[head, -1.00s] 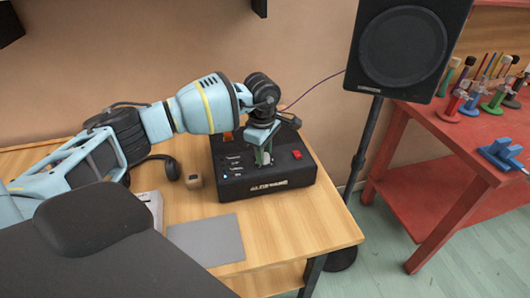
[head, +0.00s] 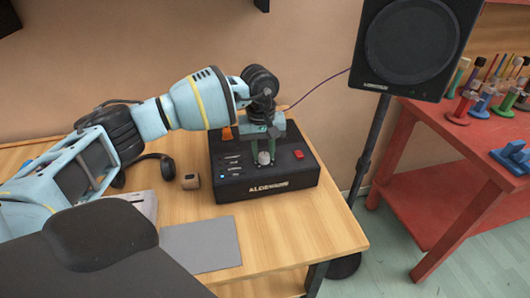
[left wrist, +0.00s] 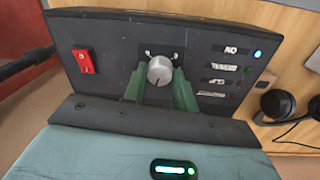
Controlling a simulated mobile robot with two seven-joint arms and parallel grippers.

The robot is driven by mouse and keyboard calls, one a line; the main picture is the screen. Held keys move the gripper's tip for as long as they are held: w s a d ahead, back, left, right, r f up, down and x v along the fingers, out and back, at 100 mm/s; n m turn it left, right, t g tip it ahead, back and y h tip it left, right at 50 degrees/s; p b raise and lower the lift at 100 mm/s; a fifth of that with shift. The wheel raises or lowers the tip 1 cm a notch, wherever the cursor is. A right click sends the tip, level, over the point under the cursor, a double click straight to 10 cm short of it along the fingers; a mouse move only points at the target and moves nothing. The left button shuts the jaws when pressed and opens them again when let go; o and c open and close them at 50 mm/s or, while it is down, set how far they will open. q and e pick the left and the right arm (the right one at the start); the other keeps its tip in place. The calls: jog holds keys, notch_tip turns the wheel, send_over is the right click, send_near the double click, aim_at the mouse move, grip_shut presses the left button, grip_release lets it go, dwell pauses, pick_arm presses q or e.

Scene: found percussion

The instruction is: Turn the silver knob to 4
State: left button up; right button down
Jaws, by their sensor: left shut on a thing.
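The silver knob (left wrist: 160,71) sits on the sloped face of a black box (head: 236,190) on the wooden table. It also shows in the head view (head: 264,158) between the fingers. My left gripper (left wrist: 160,88) reaches down over the box, with green fingers on both sides of the knob, shut on it. In the head view my left gripper (head: 264,155) hangs above the box front. The knob has a pointer mark, but the numbers around it are too small or hidden to read. My right gripper is not in view.
A red switch (head: 299,154) is right of the knob on the box. A grey pad (head: 200,245), a small wooden cube (head: 190,181) and headphones (head: 168,168) lie on the table. A speaker (head: 415,45) stands behind right; a red table (head: 430,150) holds coloured items.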

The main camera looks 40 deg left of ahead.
aim_at(263, 154)
pick_arm(q)
jog(key=m+b, duration=0.1)
jog(key=m, duration=0.3)
jog(key=shift+m, duration=0.3)
jog(key=shift+m+b, duration=0.3)
jog(key=shift+m, duration=0.2)
jog(key=o, duration=1)
jog(key=shift+c, duration=0.2)
notch_tip(263, 154, up, 7)
jog(key=shift+a, duration=0.15)
jog(key=shift+r, duration=0.45)
